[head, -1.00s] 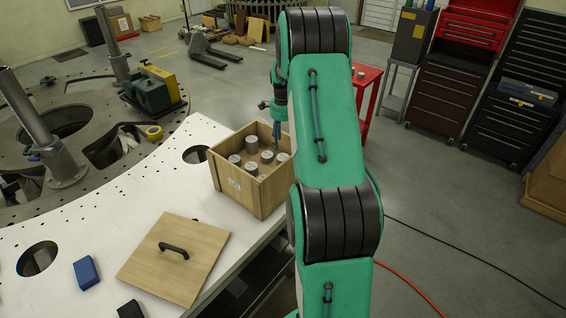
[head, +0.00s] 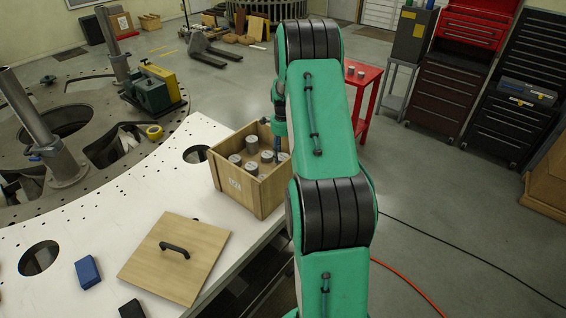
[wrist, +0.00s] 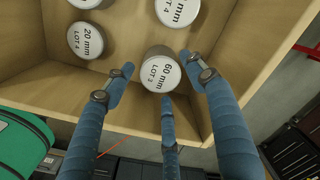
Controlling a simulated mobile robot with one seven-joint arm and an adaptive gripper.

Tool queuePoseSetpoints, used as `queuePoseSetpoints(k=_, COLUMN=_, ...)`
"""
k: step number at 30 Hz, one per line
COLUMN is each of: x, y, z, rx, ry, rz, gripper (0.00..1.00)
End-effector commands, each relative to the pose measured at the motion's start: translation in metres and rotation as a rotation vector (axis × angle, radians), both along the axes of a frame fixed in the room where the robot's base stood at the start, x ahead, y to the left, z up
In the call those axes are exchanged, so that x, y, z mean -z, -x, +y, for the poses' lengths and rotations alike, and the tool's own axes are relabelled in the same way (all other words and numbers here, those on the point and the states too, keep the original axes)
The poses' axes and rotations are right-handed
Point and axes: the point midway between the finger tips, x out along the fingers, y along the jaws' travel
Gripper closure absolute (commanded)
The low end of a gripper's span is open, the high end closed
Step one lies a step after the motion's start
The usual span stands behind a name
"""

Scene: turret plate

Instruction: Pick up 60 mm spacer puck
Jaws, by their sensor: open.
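A wooden box (head: 262,197) stands open on the white plate, with several grey cylindrical pucks (head: 235,159) inside. In the wrist view, one puck (wrist: 160,72) has a white top reading "mm" and "LOT 3"; its number is unclear. My gripper (wrist: 157,78) is open, with blue fingers to the left, right and front of this puck and gaps visible at the sides. It is not held. A "20 mm LOT 4" puck (wrist: 86,40) sits to the left, and another LOT 4 puck (wrist: 177,10) lies beyond. In the head view my gripper (head: 279,140) is over the box, mostly hidden.
The box wall (wrist: 235,100) is close to the right finger. A wooden lid (head: 175,255) with a black handle lies on the plate, near a blue block (head: 87,272) and a black block (head: 131,309). A red table (head: 366,90) stands behind my arm.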

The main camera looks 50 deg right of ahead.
Motion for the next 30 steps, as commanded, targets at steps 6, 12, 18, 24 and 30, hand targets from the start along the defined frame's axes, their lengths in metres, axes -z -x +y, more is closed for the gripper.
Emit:
queuePoseSetpoints(k=6, x=0.020, y=0.001, z=0.000, rx=0.000, ry=-0.002, rz=0.002, gripper=0.44)
queuePoseSetpoints(k=12, x=0.042, y=0.001, z=-0.001, rx=0.000, ry=-0.002, rz=0.001, gripper=0.44)
queuePoseSetpoints(k=18, x=0.050, y=0.001, z=-0.001, rx=0.000, ry=0.000, rz=0.001, gripper=0.44)
queuePoseSetpoints(k=24, x=0.049, y=0.001, z=-0.001, rx=0.000, ry=0.000, rz=0.001, gripper=0.44)
queuePoseSetpoints(k=30, x=0.049, y=0.001, z=-0.001, rx=0.000, ry=0.000, rz=0.001, gripper=0.44)
